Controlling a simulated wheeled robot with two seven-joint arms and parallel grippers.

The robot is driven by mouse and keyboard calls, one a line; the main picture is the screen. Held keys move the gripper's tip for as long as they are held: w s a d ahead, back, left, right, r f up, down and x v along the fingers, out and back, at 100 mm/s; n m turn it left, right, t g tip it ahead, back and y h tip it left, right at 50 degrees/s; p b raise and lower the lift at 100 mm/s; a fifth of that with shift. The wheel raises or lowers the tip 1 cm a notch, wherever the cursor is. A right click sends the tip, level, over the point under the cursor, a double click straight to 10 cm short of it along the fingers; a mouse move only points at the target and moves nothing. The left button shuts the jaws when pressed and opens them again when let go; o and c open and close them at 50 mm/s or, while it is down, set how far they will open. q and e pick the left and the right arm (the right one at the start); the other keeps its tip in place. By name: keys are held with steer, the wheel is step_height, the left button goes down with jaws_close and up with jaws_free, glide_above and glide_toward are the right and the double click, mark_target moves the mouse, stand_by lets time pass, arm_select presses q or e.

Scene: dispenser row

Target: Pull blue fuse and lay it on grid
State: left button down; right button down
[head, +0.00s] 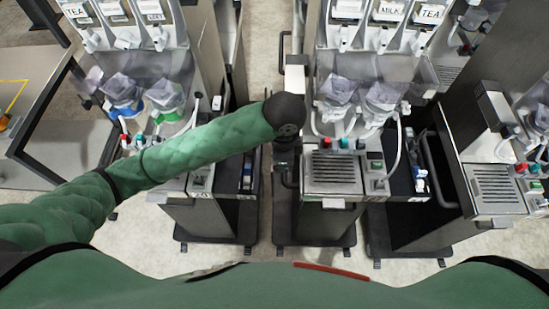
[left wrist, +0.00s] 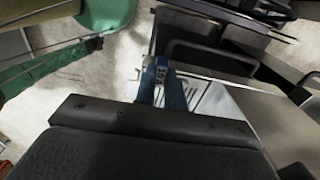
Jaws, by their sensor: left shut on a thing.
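My left gripper (left wrist: 161,95) is shut on the blue fuse (left wrist: 161,70), which shows a small pale label in the left wrist view. The gripper's dark body hides part of the view below it. In the head view my left arm reaches in from the left and its dark wrist end stands just left of the middle machine. The fuse cannot be made out there. The slotted metal grid (head: 331,169) lies on the front of the middle machine, right of the wrist. A slotted pale surface (left wrist: 205,100) shows beyond the fuse in the left wrist view. My right gripper is not in view.
The middle machine carries two clear cups (head: 382,97) and coloured buttons (head: 343,143) behind the grid. A dark side rail with blue parts (head: 419,173) is on its right. Similar machines stand left and right. A narrow floor gap (head: 267,225) runs between machines.

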arm_select(q)
steer(key=shift+s+d+r, duration=0.1)
steer(key=shift+d, duration=0.1)
steer(key=shift+r, duration=1.05)
stand_by(1.2)
steer(key=shift+r, duration=1.45)
